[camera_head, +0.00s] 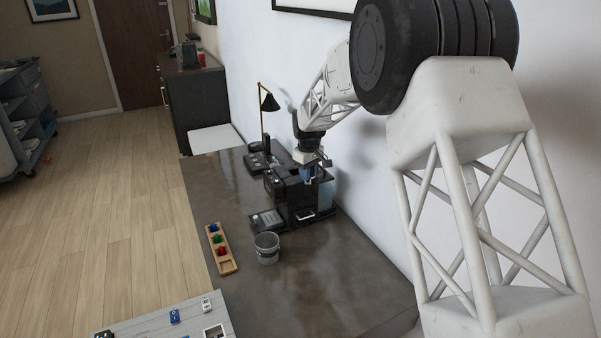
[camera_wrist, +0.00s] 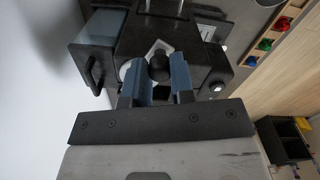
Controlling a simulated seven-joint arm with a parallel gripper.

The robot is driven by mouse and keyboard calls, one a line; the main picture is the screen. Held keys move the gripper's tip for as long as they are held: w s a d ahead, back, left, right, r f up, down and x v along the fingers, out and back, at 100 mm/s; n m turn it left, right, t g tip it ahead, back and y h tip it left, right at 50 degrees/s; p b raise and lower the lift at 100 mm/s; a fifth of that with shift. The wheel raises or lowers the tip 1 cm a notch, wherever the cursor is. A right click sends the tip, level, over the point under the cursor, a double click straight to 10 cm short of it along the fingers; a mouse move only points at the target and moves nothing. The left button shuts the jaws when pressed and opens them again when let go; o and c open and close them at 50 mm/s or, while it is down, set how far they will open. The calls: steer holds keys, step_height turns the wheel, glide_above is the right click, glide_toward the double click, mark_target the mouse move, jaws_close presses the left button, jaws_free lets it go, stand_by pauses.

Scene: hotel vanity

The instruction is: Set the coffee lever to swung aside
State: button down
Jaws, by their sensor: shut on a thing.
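The black coffee machine (camera_head: 288,194) stands on the dark counter, close to the white wall. In the wrist view the machine body (camera_wrist: 205,62) fills the upper middle. The coffee lever shows as a round dark knob (camera_wrist: 158,67) with a pale diamond-shaped piece just behind it. My gripper (camera_wrist: 157,80) has its blue fingers on either side of this knob and is shut on it. In the head view my gripper (camera_head: 313,172) is at the top of the machine, and the lever cannot be made out there.
A grey cup (camera_head: 267,248) and a wooden capsule tray (camera_head: 228,268) with coloured capsules stand in front of the machine. A panel (camera_head: 138,328) with small devices lies at the near left. The near right counter (camera_head: 330,290) is clear.

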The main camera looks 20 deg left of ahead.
steer(key=shift+w+d+n, duration=0.3)
steer(key=shift+d+n, duration=0.3)
steer(key=shift+n, duration=0.2)
steer(key=shift+w+d+n, duration=0.3)
steer(key=shift+d+n, duration=0.3)
steer(key=shift+n, duration=0.2)
steer(key=c, duration=1)
jaws_free()
steer(key=shift+o, duration=0.2)
steer(key=shift+r, duration=0.15)
step_height(320, 180, up, 8)
steer(key=shift+f, duration=0.2)
steer(key=shift+d, duration=0.1)
